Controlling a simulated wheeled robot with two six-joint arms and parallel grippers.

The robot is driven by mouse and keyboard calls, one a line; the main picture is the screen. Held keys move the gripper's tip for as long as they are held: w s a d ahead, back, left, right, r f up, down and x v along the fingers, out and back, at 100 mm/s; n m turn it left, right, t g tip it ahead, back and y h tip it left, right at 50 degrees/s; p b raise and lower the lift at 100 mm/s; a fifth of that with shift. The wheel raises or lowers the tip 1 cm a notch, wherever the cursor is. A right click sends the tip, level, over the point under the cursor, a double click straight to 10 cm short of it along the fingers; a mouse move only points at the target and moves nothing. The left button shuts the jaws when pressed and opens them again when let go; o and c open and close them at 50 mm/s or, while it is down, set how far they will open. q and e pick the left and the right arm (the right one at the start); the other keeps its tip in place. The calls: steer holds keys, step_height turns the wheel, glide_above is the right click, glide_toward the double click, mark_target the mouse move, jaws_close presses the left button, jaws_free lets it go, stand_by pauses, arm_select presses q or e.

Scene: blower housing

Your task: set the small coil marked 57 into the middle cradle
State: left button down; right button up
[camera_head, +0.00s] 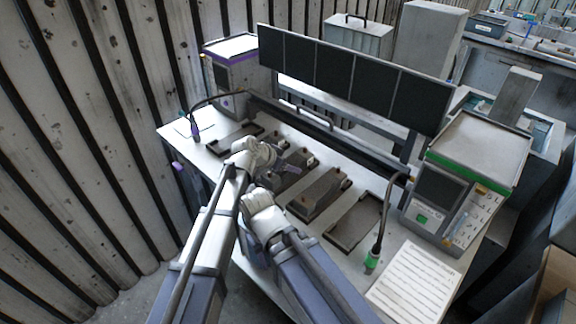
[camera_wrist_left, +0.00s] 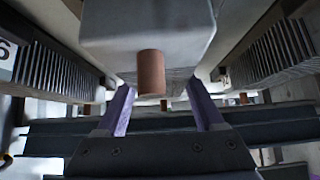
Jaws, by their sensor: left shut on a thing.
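My left gripper (camera_head: 290,169) is over the white bench, among the row of dark cradles. In the left wrist view its two purple fingers (camera_wrist_left: 160,108) are shut on a grey block-shaped coil (camera_wrist_left: 146,28) with a copper stud; no number shows on this face. I cannot tell whether the coil touches a cradle. A grey coil with copper studs (camera_head: 319,194) sits in the cradle to the right of the gripper. My right arm's wrist (camera_head: 262,212) is beside the left arm; its fingers are hidden.
An empty dark tray (camera_head: 354,222) lies at the right of the row, another (camera_head: 236,137) at the left. A gooseneck with a green tip (camera_head: 372,259) and a paper sheet (camera_head: 413,283) are at the right. Dark panels (camera_head: 348,72) stand behind.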

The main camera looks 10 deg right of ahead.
arm_select(q)
jaws_free()
step_height(320, 180, up, 7)
steer(key=p, duration=0.7)
steer(key=shift+r, duration=0.1)
stand_by(0.3)
